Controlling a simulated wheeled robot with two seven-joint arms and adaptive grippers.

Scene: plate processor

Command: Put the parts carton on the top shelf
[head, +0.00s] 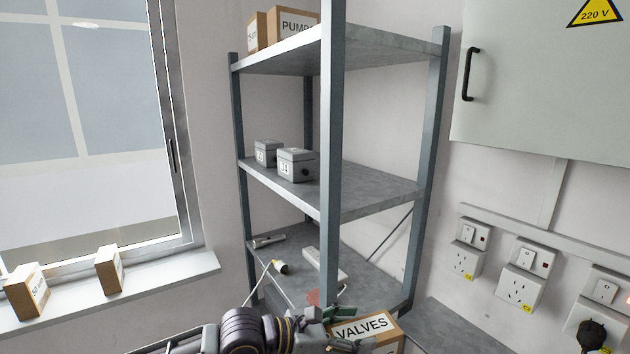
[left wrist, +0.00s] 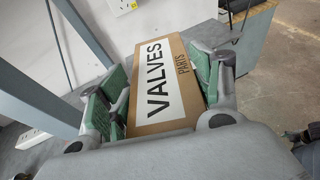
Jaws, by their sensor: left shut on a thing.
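The parts carton (head: 378,331) is a brown cardboard box with a white VALVES label, low in the head view in front of the shelf unit. It also fills the middle of the left wrist view (left wrist: 186,98), where the label reads VALVES PARTS. My left gripper (head: 345,325) is shut on the carton, with green-padded fingers on both sides of it (left wrist: 158,95). The top shelf (head: 375,48) is a grey board well above the carton, with cartons at its left end and bare surface at its right.
The middle shelf (head: 375,195) holds two small grey boxes (head: 295,165). The lower shelf (head: 375,285) holds loose tools. A front post (head: 332,150) stands before the shelves. A wall cabinet (head: 540,90) and sockets (head: 520,287) are at right; small cartons (head: 108,270) stand on the windowsill.

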